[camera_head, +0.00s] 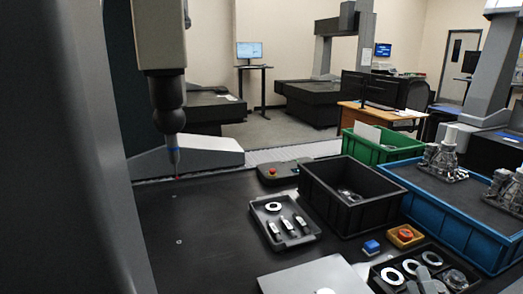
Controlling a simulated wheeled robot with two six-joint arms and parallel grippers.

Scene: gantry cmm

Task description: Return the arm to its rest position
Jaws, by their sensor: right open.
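My right gripper (426,280) shows only in small part at the bottom edge, low over a black tray (376,275) with metal rings. It is open, and I see nothing held in it. Most of the right arm is out of the picture. My left gripper is not in view.
A measuring probe (174,150) hangs over the dark table (200,220) at left, beside a large grey column. A parts tray (273,240), black bin (349,209), green bin (380,150) and blue crate (450,222) stand at right. The table's left middle is clear.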

